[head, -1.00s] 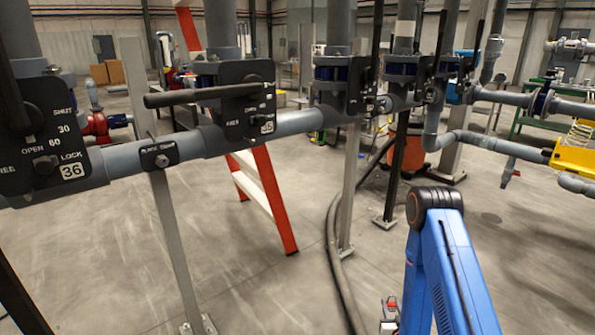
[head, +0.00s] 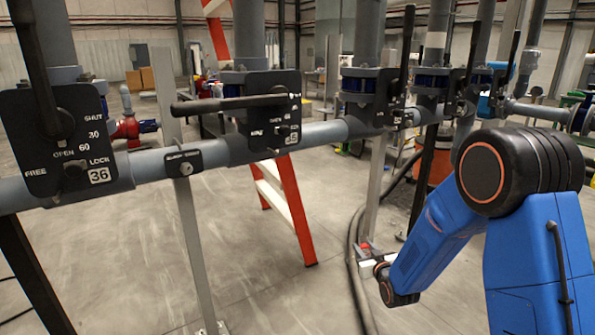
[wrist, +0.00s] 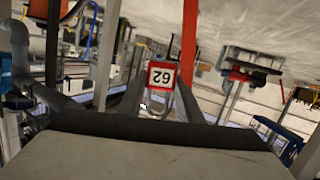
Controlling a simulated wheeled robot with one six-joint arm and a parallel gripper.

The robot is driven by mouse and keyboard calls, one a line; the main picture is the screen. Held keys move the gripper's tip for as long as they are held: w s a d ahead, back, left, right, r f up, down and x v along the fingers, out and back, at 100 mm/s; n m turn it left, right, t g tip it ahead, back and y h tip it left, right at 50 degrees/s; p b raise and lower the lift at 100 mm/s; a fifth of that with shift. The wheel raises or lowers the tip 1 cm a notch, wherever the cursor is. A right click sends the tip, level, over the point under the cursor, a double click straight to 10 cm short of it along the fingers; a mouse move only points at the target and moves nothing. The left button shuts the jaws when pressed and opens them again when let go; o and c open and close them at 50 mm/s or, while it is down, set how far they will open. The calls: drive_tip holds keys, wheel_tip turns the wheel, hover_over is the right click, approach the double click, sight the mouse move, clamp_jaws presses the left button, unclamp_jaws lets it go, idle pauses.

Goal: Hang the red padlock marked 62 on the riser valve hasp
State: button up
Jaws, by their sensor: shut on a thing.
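The red padlock (wrist: 162,77) shows in the wrist view with a white label reading 62, upside down in the picture. Its metal shackle (wrist: 152,112) points toward the camera side. My gripper (wrist: 160,88) is shut on the padlock, with dark fingers on both sides. In the head view my gripper (head: 369,254) is small and low, below the pipe, partly hidden by my blue arm. Black valve plates sit along the grey pipe: one marked 36 (head: 72,140) at left, another (head: 270,110) with a horizontal handle. I cannot tell which carries the riser valve hasp.
The grey pipe (head: 225,144) runs across the head view on posts. An orange-red ladder leg (head: 290,210) stands behind the pipe. A dark hose (head: 357,270) lies on the floor. Open floor shows below.

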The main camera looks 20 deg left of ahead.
drive_tip(key=s+a+r+n+g+y, duration=0.1)
drive_tip(key=s+a+r, duration=0.4)
drive_tip(key=r, duration=0.4)
drive_tip(key=s+a+r+n+g+y, duration=0.1)
drive_tip(key=s+a+r+n, duration=0.1)
drive_tip(key=s+a+r, duration=0.5)
drive_tip(key=s+a+r+n+y, duration=0.15)
drive_tip(key=a+r, duration=0.25)
drive_tip(key=r, duration=0.7)
drive_tip(key=s+a+r+g+y, duration=0.1)
drive_tip(key=s+a+r, duration=0.1)
drive_tip(key=s+r, duration=0.85)
drive_tip(key=x, duration=1)
drive_tip(key=shift+a+n, duration=0.15)
drive_tip(key=shift+n, duration=0.3)
drive_tip(key=o, duration=1.1)
drive_tip(key=shift+o, duration=0.2)
